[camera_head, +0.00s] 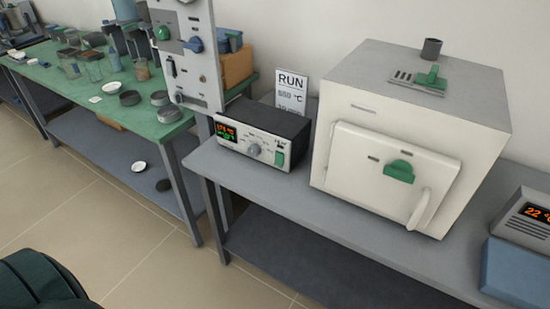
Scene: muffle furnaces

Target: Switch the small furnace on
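A white box furnace (385,135) stands on the grey bench, its door (382,178) shut. The door has a green latch (399,171) and a pale curved handle (418,208). A green lever (431,78) and a short dark chimney (431,49) are on its top. Left of it sits a dark control box (262,134) with a lit display (227,132), a round grey knob (254,150) and a green switch (279,158). The switch position is too small to tell. Neither of my grippers is in view.
A "RUN" card (291,91) stands behind the control box. At right are a grey unit (526,216) reading about 22 and a blue block (515,272). An upright panel (187,55) stands by the green-topped table (107,110) with several dishes. The bench front (290,200) is clear.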

